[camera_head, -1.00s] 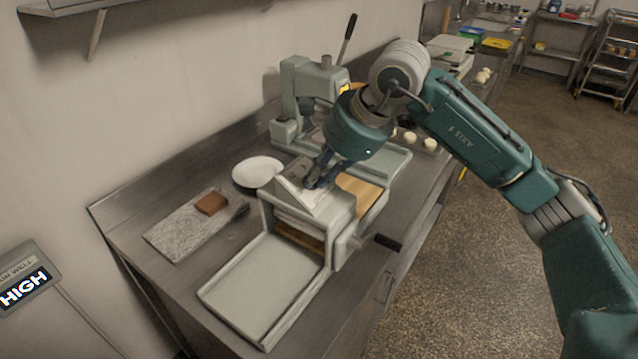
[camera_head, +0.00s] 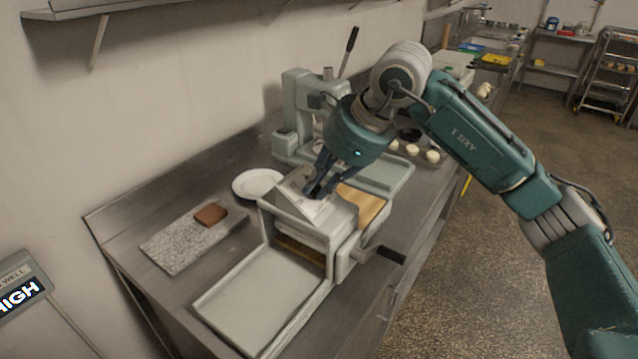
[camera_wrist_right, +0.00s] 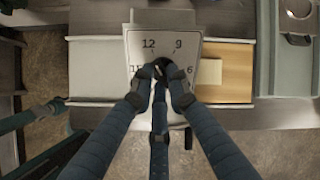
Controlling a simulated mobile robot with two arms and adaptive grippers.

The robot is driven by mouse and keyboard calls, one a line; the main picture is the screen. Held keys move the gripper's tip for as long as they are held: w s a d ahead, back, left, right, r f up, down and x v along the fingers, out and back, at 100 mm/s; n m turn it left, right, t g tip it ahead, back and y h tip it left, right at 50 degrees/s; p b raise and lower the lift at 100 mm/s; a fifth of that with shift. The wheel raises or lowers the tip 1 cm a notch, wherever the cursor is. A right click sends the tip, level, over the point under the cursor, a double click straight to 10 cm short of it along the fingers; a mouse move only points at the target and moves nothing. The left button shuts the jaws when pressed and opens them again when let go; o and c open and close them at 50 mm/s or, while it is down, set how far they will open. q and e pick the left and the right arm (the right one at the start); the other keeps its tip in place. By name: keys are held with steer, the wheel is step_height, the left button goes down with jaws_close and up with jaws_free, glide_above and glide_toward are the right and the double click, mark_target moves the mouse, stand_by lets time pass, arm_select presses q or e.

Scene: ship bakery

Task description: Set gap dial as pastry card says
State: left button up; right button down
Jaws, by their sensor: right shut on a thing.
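The dough sheeter (camera_head: 270,290) stands on the steel counter with its pale tray toward me. Its sloped white dial plate (camera_head: 306,209) faces up; in the right wrist view the plate (camera_wrist_right: 163,46) shows the printed numbers 12, 9 and 6, with another number partly covered at left. My right gripper (camera_head: 316,190) reaches down onto this plate. In the wrist view its fingers (camera_wrist_right: 160,80) are closed around the small dark dial knob (camera_wrist_right: 158,71). The fingers hide most of the knob, so its setting cannot be read. I cannot make out a pastry card. My left gripper is out of view.
A speckled board (camera_head: 185,240) with a brown block (camera_head: 211,214) and a white plate (camera_head: 258,184) lie left of the sheeter. A press with a lever (camera_head: 300,115) stands behind. Open floor lies right of the counter.

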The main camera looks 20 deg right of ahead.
steer(key=c, duration=1.7)
jaws_free()
steer(key=v, duration=1.2)
steer(key=shift+d, duration=0.1)
